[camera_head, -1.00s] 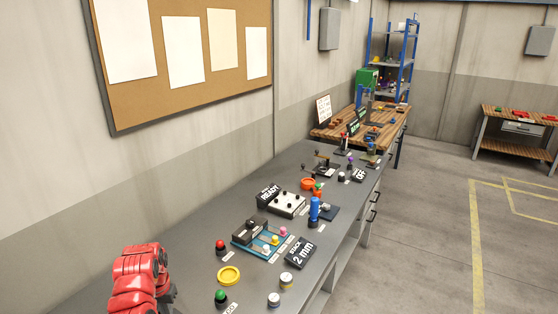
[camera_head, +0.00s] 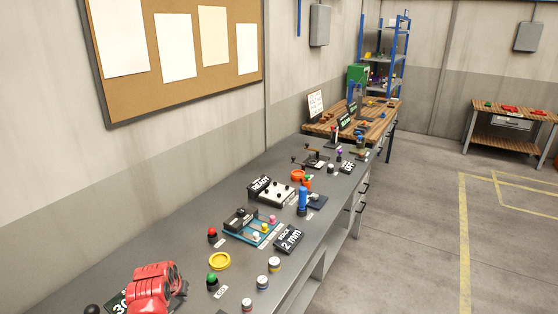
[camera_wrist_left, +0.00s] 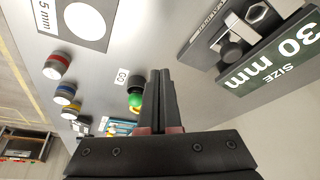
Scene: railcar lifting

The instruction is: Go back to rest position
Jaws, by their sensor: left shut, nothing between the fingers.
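My left gripper (camera_wrist_left: 160,74) is shut and empty in the left wrist view, its dark fingers pressed together and pointing over the grey bench. In the head view my red left arm comes in at the bottom left, and the dark gripper (camera_head: 181,290) shows partly behind it. The green button (camera_head: 212,279) stands on the bench to the right of it; the button also shows in the left wrist view (camera_wrist_left: 136,101), partly behind the fingers. I cannot tell how high the fingers are above the bench. My right gripper is not in view.
The grey bench (camera_head: 120,246) carries a red button (camera_head: 212,235), a yellow ring (camera_head: 219,261), a teal tray (camera_head: 238,235) and a "2 mm" sign (camera_head: 289,239). A "30 mm" sign (camera_wrist_left: 280,52) lies near the gripper. The floor right of the bench is clear.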

